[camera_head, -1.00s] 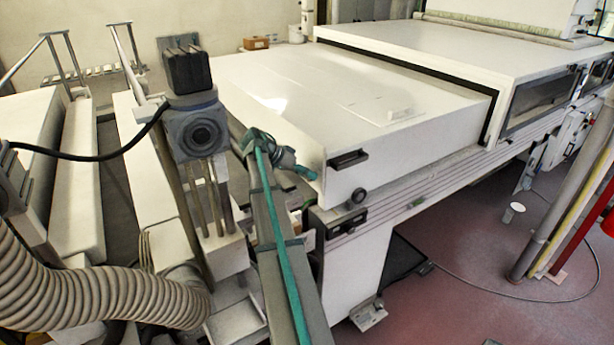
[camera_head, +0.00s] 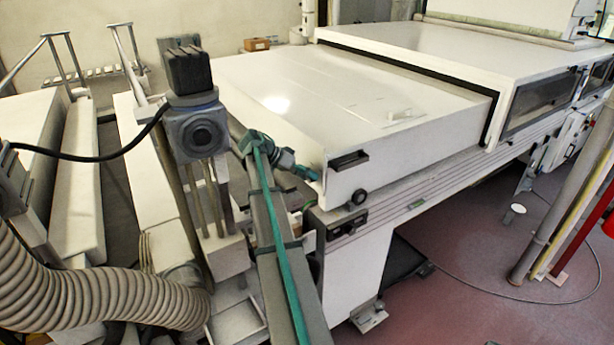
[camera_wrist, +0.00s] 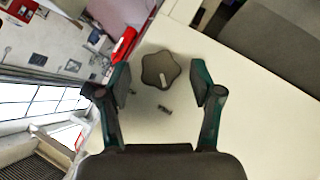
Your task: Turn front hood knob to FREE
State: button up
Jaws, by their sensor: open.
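In the wrist view, the dark star-shaped knob (camera_wrist: 161,70) sits on a white panel (camera_wrist: 250,105), with a light pointer line on it. A small dark mark (camera_wrist: 164,109) lies on the panel below it. My open gripper (camera_wrist: 160,82) has one finger on each side of the knob, with visible gaps; contact is not seen. In the head view, my gripper (camera_head: 308,174) is at the near end of the white hood (camera_head: 300,90), left of a dark handle (camera_head: 348,160). A dark round knob (camera_head: 358,196) shows on the hood's front side. Any label is unreadable.
A ribbed hose (camera_head: 90,285) and a motor on a post (camera_head: 200,130) stand to the left. A slotted rail (camera_head: 430,190) runs below the hood. A pole (camera_head: 560,200) stands at the right above red floor.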

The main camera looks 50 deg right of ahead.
jog(key=v, duration=0.7)
jog(key=shift+w+a, duration=0.2)
jog(key=shift+s+r, duration=0.1)
jog(key=shift+r, duration=0.1)
